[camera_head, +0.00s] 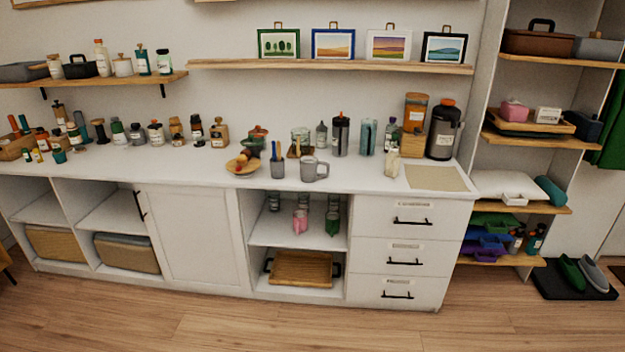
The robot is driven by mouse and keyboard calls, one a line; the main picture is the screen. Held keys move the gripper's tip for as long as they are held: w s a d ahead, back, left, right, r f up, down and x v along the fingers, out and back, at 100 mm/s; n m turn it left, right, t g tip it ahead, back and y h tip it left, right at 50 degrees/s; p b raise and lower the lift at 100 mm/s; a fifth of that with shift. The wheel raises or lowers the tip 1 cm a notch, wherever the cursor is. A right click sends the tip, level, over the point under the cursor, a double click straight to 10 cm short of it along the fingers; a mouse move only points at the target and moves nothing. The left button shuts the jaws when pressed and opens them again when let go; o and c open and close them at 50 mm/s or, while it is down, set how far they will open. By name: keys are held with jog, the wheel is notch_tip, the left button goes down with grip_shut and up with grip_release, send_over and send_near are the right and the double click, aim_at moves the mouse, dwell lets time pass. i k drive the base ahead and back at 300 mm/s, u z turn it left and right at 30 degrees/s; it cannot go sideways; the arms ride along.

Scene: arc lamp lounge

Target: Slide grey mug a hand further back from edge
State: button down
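The grey mug (309,170) stands upright on the white countertop (340,181), close to its front edge, above the open shelf section. Its handle points to the right. A grey cup with pens (277,167) stands just to its left. Behind the mug are a glass jar (299,141) and a small grey bottle (321,134), with a short strip of bare counter between. My gripper does not show in this view.
A plate of fruit (243,167) lies left of the pen cup. A small cream bottle (392,164) and a beige mat (436,178) are to the right. A dark tumbler (340,135) stands behind right. The counter right of the mug is clear. Wooden floor (250,320) lies open in front.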

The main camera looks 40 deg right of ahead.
aim_at(307, 164)
jog(key=u, duration=0.05)
jog(key=i, duration=0.95)
jog(key=z, duration=0.05)
